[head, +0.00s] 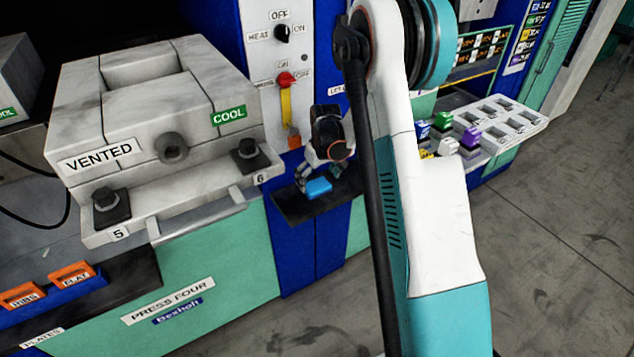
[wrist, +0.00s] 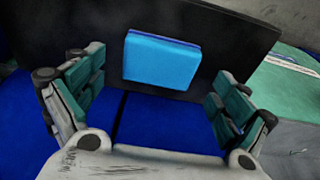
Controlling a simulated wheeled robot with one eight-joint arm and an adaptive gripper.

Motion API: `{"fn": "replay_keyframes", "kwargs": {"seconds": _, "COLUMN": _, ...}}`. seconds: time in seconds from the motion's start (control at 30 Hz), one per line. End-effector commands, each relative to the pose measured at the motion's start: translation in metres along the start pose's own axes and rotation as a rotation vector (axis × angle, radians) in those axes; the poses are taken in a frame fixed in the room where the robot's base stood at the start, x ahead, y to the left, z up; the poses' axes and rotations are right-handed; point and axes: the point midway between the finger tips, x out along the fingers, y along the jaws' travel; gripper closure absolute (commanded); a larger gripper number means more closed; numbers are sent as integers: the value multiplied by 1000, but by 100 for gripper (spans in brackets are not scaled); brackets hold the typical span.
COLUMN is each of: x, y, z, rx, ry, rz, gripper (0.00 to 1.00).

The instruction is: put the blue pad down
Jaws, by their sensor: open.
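The blue pad (head: 318,188) is a small, light blue block. It rests on a dark shelf (head: 290,209) that juts from the blue cabinet front. In the wrist view the pad (wrist: 161,59) lies on the black surface, beyond and between my fingers. My gripper (wrist: 160,100) is open, with its green-padded fingers wide apart on both sides and nothing between them. In the head view my gripper (head: 320,172) is just above and behind the pad, partly hidden by its own wrist.
A press labelled VENTED (head: 170,120) with a rail handle stands left of the shelf. Above the shelf is a panel with a red switch (head: 286,79) and yellow lever. A white tray (head: 505,118) and several coloured blocks sit to the right. Grey floor is open at right.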

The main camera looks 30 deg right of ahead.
Motion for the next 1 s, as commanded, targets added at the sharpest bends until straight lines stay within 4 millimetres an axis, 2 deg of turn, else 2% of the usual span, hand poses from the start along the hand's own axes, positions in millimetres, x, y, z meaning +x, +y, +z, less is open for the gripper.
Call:
{"fn": "replay_keyframes", "kwargs": {"seconds": 0.03, "x": -16, "y": 0, "z": 0, "rx": 0, "ry": 0, "rz": 0, "gripper": 6}}
{"fn": "replay_keyframes", "kwargs": {"seconds": 0.2, "x": -50, "y": 0, "z": 0, "rx": 0, "ry": 0, "rz": 0, "gripper": 6}}
{"fn": "replay_keyframes", "kwargs": {"seconds": 0.4, "x": -78, "y": 0, "z": 0, "rx": 0, "ry": 0, "rz": 0, "gripper": 6}}
{"fn": "replay_keyframes", "kwargs": {"seconds": 0.6, "x": -86, "y": 0, "z": 0, "rx": 0, "ry": 0, "rz": 0, "gripper": 6}}
{"fn": "replay_keyframes", "kwargs": {"seconds": 1.0, "x": -86, "y": 0, "z": 0, "rx": 0, "ry": 0, "rz": 0, "gripper": 6}}
